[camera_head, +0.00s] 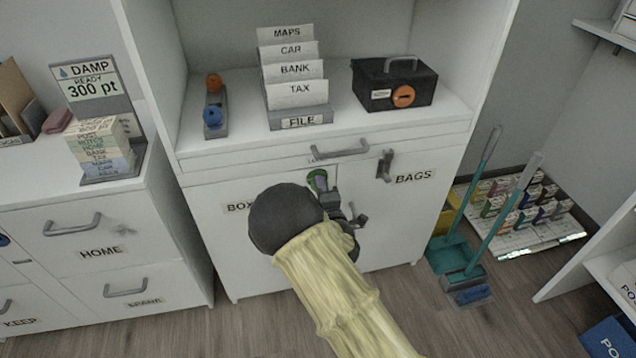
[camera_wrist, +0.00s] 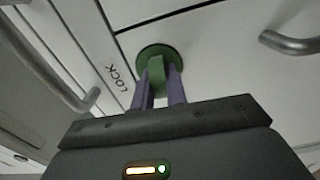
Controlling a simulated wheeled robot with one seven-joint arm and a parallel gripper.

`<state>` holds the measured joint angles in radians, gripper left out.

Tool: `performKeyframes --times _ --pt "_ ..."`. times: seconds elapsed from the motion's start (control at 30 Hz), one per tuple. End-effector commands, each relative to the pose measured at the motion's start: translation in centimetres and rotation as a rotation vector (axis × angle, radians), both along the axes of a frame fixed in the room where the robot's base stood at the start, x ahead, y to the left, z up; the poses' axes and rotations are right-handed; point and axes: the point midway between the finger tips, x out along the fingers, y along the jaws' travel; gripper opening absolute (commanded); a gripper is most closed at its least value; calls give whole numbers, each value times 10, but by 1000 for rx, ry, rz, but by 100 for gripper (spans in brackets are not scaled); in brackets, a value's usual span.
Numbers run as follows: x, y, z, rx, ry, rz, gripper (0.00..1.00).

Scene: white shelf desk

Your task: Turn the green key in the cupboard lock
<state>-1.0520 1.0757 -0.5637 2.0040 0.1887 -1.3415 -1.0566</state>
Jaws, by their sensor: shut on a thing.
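The green key (camera_wrist: 157,52) sits in the cupboard front beside the LOCK label (camera_wrist: 121,80). Its round green base lies against the white panel, and its grip stands out between my fingers. My gripper (camera_wrist: 159,82) is shut on the key's grip, with one purple finger on each side. In the head view the green key (camera_head: 317,180) shows just above my gripper (camera_head: 322,188), below the drawer handle. My wrist and arm hide part of the cupboard (camera_head: 390,225) doors there.
A drawer handle (camera_head: 340,150) is just above the key, and a door handle (camera_head: 385,165) is to its right by the BAGS label (camera_head: 413,177). Another handle (camera_head: 357,217) is close to my wrist. A broom and dustpan (camera_head: 455,255) stand right of the cupboard.

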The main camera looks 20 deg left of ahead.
Motion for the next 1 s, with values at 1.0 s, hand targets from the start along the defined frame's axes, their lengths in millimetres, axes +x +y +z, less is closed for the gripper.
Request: performKeyframes --times 1.0 --pt "1 0 -2 400 252 2 0"
